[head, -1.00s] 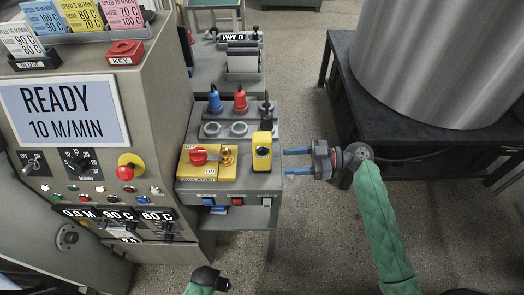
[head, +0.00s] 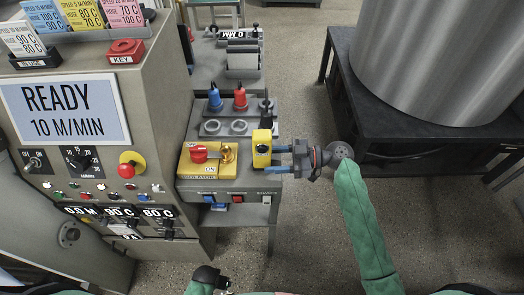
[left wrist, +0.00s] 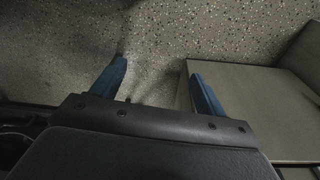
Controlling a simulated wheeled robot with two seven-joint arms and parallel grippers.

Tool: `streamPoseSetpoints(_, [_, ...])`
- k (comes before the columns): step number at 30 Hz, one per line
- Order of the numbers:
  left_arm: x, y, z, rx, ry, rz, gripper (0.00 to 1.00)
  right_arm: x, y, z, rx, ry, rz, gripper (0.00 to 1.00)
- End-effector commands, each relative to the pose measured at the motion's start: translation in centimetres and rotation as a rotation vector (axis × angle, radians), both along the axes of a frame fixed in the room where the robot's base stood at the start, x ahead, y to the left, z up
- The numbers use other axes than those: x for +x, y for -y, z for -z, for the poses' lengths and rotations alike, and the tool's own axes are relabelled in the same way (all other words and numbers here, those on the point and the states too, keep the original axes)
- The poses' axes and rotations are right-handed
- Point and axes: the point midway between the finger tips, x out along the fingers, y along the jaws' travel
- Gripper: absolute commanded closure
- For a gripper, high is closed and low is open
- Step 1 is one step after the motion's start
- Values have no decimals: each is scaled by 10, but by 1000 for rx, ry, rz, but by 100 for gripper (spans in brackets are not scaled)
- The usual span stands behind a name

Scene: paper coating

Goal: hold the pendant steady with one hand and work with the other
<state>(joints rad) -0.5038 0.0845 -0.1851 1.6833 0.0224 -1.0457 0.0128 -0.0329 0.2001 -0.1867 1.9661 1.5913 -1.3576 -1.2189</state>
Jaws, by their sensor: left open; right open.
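The yellow pendant (head: 262,150), a small upright block with a dark round spot on its face, stands at the right end of the small bench. My right gripper (head: 271,159) is open, its two blue fingers pointing left at the pendant. The upper fingertip meets the pendant's right edge in the picture; I cannot tell whether it touches. My left gripper (left wrist: 158,78) is open and empty over the speckled floor in the left wrist view.
A yellow isolator box (head: 208,160) with a red knob sits left of the pendant. Blue (head: 215,100) and red (head: 240,99) tools stand in a grey rack behind. The control cabinet (head: 70,110) reads READY. A large metal drum (head: 430,60) stands on a dark stand at right.

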Motion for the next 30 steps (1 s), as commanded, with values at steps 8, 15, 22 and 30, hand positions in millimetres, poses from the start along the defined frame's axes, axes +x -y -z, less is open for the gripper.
streamPoseSetpoints(8, [1,5,-28,-6,-7,1,26,0,-13,3,0,2,0,48])
streamPoseSetpoints(15, [8,9,-47,-10,-6,2,26,0,-22,3,-1,0,0,48])
streamPoseSetpoints(22, [11,10,-55,-12,-2,1,26,0,-24,3,0,0,0,48])
streamPoseSetpoints(30, [11,10,-56,-13,-1,1,26,0,-25,2,0,1,0,56])
